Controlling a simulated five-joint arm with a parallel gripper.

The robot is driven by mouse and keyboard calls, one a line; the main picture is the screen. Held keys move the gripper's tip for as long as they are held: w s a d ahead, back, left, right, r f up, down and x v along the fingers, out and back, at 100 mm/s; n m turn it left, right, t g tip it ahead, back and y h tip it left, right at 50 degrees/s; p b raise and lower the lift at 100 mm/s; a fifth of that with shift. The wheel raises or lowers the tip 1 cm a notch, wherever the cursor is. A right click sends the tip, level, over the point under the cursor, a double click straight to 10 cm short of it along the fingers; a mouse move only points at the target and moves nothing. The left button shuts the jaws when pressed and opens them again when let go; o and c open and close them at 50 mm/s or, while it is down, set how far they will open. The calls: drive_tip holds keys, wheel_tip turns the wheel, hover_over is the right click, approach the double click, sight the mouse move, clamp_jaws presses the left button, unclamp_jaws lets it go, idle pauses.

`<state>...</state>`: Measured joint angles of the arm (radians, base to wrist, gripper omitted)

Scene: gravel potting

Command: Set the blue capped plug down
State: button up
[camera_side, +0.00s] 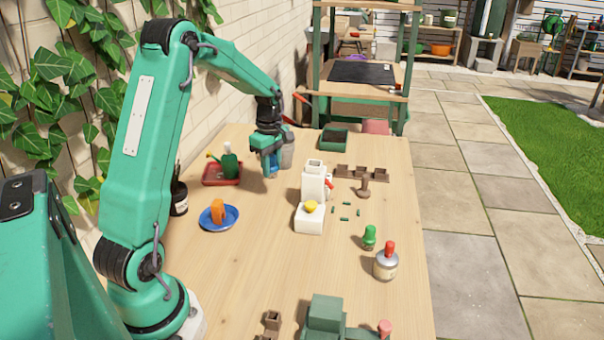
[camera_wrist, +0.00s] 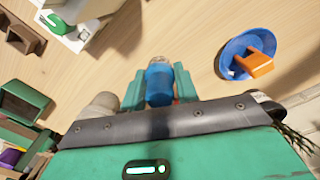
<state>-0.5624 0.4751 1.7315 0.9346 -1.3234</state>
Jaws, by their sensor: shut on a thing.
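The blue capped plug (camera_wrist: 159,84) is held between the two green fingers of my gripper (camera_wrist: 158,88) in the wrist view. In the side view my gripper (camera_side: 269,165) points down over the back part of the table, and the blue plug (camera_side: 270,168) shows low between the fingers. Whether its lower end touches the table is hard to tell. My gripper is to the right of the red tray (camera_side: 208,181) and to the left of the white dispenser (camera_side: 314,180).
A grey cup (camera_side: 288,152) stands close behind my gripper. A blue dish (camera_side: 230,222) with an orange piece (camera_side: 217,210) is nearer the camera. Brown pots (camera_side: 362,172), a green plug (camera_side: 369,237) and a jar (camera_side: 386,265) are to the right. Bare wood lies in front of my gripper.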

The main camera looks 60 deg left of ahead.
sight(271, 155)
drive_tip(key=shift+f, duration=4.25)
drive_tip(key=shift+f, duration=0.1)
drive_tip(key=o, duration=0.9)
drive_tip(key=shift+o, duration=0.2)
wheel_tip(271, 155, up, 12)
drive_tip(key=shift+f, duration=0.2)
drive_tip(key=shift+r, duration=0.35)
